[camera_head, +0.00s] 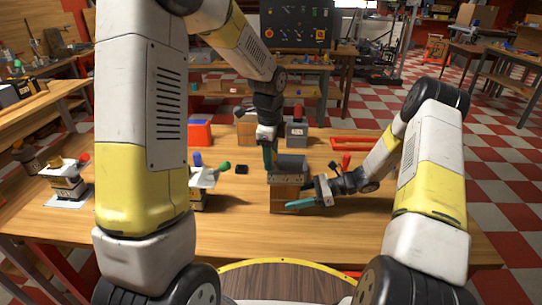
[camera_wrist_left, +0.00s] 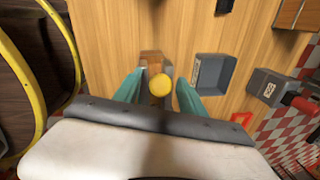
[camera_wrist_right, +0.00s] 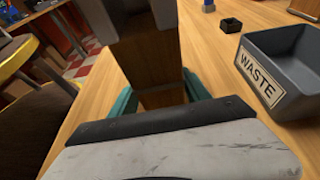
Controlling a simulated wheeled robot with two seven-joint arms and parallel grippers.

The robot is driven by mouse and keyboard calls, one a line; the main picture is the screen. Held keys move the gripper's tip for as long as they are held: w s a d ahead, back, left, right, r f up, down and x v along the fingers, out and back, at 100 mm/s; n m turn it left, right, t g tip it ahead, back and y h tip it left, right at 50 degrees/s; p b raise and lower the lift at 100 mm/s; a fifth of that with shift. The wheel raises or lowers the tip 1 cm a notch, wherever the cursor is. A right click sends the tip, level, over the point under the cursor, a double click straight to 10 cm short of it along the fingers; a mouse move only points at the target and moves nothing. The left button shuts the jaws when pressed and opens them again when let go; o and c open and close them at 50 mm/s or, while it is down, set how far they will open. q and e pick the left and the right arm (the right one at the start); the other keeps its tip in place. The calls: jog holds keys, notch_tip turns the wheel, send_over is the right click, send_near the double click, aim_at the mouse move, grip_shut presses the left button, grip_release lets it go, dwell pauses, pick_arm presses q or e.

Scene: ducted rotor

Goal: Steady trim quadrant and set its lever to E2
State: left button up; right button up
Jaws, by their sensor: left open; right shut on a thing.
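The trim quadrant appears to be the wooden block with a dark upper part (camera_head: 284,194) near the front middle of the table. Its wood shows in the right wrist view (camera_wrist_right: 160,75), between the teal fingers. My right gripper (camera_head: 310,195) is shut on this block from the right side. My left gripper (camera_head: 269,156) is open above the block, pointing down. In the left wrist view a round yellow knob (camera_wrist_left: 160,85), seemingly the lever's end, lies between the open fingers (camera_wrist_left: 160,92), with no visible contact. The scale marks, including E2, cannot be read.
A grey WASTE bin (camera_wrist_right: 285,65) stands close behind the block. A grey box (camera_head: 296,131) and a red tray (camera_head: 356,142) are farther back. The right front table is clear.

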pick_arm(q)
grip_shut()
dwell(1.4)
